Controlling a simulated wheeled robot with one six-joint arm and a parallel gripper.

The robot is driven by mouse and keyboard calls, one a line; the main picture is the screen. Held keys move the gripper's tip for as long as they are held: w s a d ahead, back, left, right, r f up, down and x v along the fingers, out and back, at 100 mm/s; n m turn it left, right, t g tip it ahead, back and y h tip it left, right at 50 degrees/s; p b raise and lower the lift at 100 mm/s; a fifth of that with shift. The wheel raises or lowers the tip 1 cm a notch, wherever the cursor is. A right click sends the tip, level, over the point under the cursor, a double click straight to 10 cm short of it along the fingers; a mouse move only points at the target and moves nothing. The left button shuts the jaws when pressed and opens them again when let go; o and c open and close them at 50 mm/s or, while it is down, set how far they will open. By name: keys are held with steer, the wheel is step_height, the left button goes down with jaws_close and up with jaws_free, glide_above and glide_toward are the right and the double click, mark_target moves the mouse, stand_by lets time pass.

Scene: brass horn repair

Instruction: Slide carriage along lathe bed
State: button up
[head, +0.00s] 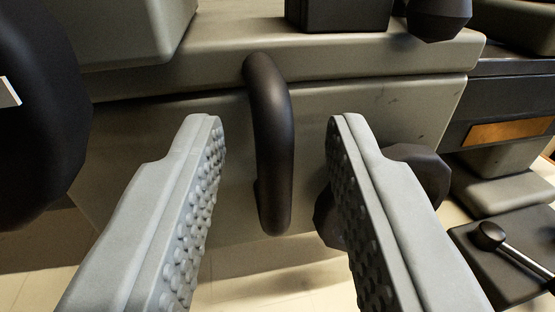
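The lathe carriage (370,105) fills the middle of the head view as a grey-green metal block with a flat front face. A black curved handle (272,150) stands upright on that face. My gripper (275,125) is open, with one grey studded finger on each side of the handle. Clear gaps show between the handle and both fingers, and the gripper holds nothing. The lathe bed (510,95) shows at the right as dark rails, partly hidden by the carriage.
A large black round part (35,120) stands close at the left. A dark faceted knob (420,175) sits behind the right finger. A lever with a black ball end (490,235) is at the lower right. Pale tiled floor (270,285) shows below.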

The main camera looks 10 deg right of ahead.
steer(key=s+a, duration=0.3)
steer(key=s, duration=1.4)
steer(key=shift+a, duration=0.15)
